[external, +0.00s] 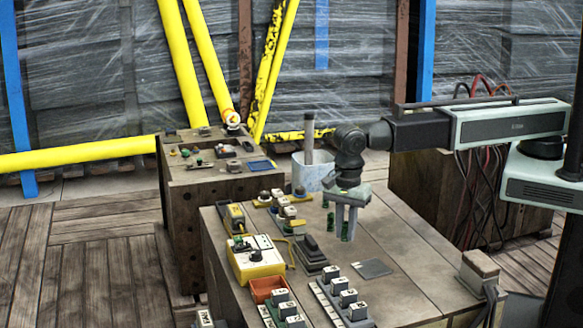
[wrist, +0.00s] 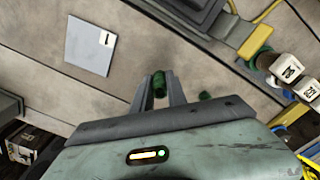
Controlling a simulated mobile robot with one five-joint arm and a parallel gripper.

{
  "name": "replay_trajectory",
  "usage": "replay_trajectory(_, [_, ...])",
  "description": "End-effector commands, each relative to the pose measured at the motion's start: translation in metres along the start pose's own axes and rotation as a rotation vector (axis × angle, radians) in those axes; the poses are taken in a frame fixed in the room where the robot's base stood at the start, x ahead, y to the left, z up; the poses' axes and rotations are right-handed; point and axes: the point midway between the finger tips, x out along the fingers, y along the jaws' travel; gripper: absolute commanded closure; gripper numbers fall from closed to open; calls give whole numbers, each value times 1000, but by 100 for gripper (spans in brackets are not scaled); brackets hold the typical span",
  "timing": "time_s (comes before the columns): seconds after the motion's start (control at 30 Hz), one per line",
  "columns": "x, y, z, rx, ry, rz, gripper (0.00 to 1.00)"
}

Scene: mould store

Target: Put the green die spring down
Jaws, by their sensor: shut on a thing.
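My gripper (external: 346,236) points down over the wooden bench top, shut on a green die spring (external: 345,229). In the wrist view the green die spring (wrist: 159,84) stands between the two fingertips (wrist: 160,88). The frames do not clearly show whether its lower end touches the bench. A second green piece (external: 331,222) is on the bench just left of my gripper. It also shows in the wrist view (wrist: 206,96), right of the fingers and partly hidden by the gripper body.
A flat grey plate (external: 372,268) lies on the bench in front of my gripper. A dark block (external: 311,252) and a yellow-and-white box (external: 257,262) are to the left. Labelled blocks (external: 348,298) line the front. A pale bucket (external: 312,174) stands behind. Bare bench lies right of my gripper.

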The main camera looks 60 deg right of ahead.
Motion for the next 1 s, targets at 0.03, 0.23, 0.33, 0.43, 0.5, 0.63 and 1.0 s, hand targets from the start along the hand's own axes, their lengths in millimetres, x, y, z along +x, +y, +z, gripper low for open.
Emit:
replay_trajectory(0.03, [-20,0,0,0,0,0,100])
replay_trajectory(0.23, [-64,0,0,0,0,0,100])
replay_trajectory(0.33, [-77,0,0,0,0,0,100])
replay_trajectory(0.43, [-81,0,0,0,0,0,100])
replay_trajectory(0.5, [-80,0,0,2,0,0,100])
replay_trajectory(0.63, [-78,0,-1,46,0,0,100])
replay_trajectory(1.0, [-67,76,50,6,0,0,100])
